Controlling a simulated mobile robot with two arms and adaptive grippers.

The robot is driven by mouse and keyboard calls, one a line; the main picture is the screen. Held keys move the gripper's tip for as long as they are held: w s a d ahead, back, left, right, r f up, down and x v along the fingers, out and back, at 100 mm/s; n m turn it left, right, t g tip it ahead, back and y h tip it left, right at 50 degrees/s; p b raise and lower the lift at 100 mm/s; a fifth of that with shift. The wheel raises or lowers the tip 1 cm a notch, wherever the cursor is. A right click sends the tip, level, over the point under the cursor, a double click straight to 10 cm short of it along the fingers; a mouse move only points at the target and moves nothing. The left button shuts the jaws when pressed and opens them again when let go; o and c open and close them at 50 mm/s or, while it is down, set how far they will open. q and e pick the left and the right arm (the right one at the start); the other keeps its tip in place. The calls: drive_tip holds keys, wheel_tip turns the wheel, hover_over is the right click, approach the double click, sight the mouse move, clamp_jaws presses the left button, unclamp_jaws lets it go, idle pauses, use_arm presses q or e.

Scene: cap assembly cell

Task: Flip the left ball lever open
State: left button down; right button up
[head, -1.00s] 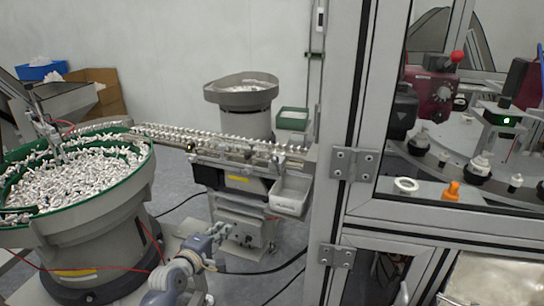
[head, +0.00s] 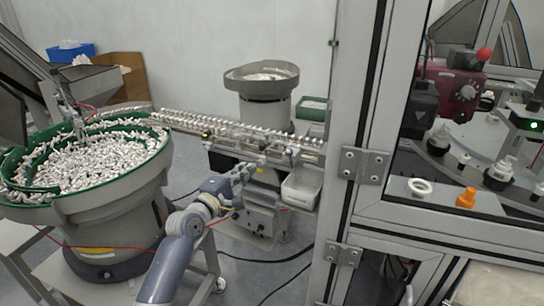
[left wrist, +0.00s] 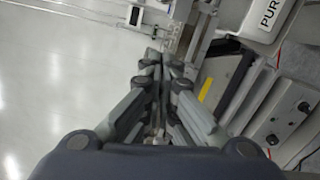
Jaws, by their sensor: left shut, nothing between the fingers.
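My left gripper (head: 252,168) is shut and empty in front of the linear feeder track (head: 262,142), above its stand. The left wrist view shows its fingers (left wrist: 165,58) closed together, pointing at a metal bracket of the machine (left wrist: 203,30). I cannot make out a ball lever at the fingertips in either view. A red ball knob (head: 484,54) stands on the dark red unit (head: 458,88) behind the cell's frame at the right, far from my gripper. I cannot tell whether it belongs to the left ball lever. My right gripper is not in view.
A bowl feeder full of white parts (head: 95,165) stands at the left, near my left arm. A grey bin (head: 302,187) hangs at the track's right end. Black cables lie on the floor.

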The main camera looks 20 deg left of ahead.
use_arm(q)
drive_tip(key=w+d+p, duration=0.3)
drive_tip(key=w+d, duration=0.2)
drive_tip(key=w, duration=0.3)
drive_tip(key=shift+d+r, duration=0.2)
drive_tip(key=shift+r, duration=0.15)
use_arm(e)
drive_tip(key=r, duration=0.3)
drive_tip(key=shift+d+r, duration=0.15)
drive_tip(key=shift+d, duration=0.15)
use_arm(q)
drive_tip(key=shift+w, duration=0.1)
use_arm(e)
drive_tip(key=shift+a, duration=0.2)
use_arm(q)
drive_tip(key=shift+d+r+m, duration=0.25)
drive_tip(key=shift+m, duration=0.25)
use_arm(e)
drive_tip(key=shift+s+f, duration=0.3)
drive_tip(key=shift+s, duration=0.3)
